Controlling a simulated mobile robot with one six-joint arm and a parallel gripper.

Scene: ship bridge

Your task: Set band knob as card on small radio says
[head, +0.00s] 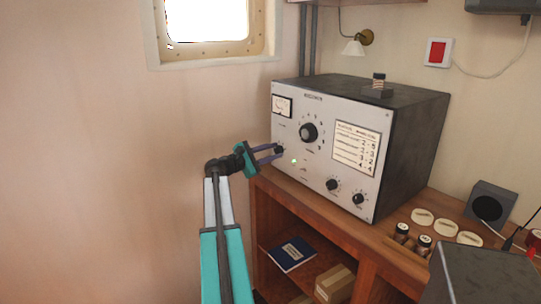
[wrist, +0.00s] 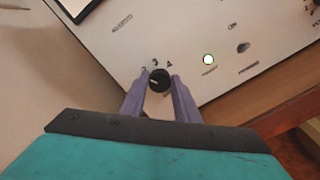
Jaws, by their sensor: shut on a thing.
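A grey-fronted radio set (head: 318,165) with a dark case stands on the wooden bench. A printed card (head: 355,147) with rows of text and numbers is on the right of its front panel; the print is too small to read surely. My gripper (head: 275,152) reaches the left side of the panel, its two purple fingers shut on a small black knob (wrist: 160,80). In the wrist view, numbers 2, 3 and 4 stand around the knob's far side. A pale mark on the knob points roughly left, toward the 2. The knob's name is hidden or unreadable.
A large dial knob (head: 308,132) and two lower knobs (head: 333,184) are on the same panel. A lit green lamp (wrist: 208,59) is to the right of the held knob. Spools, pale discs and a small speaker (head: 490,203) are on the bench at right.

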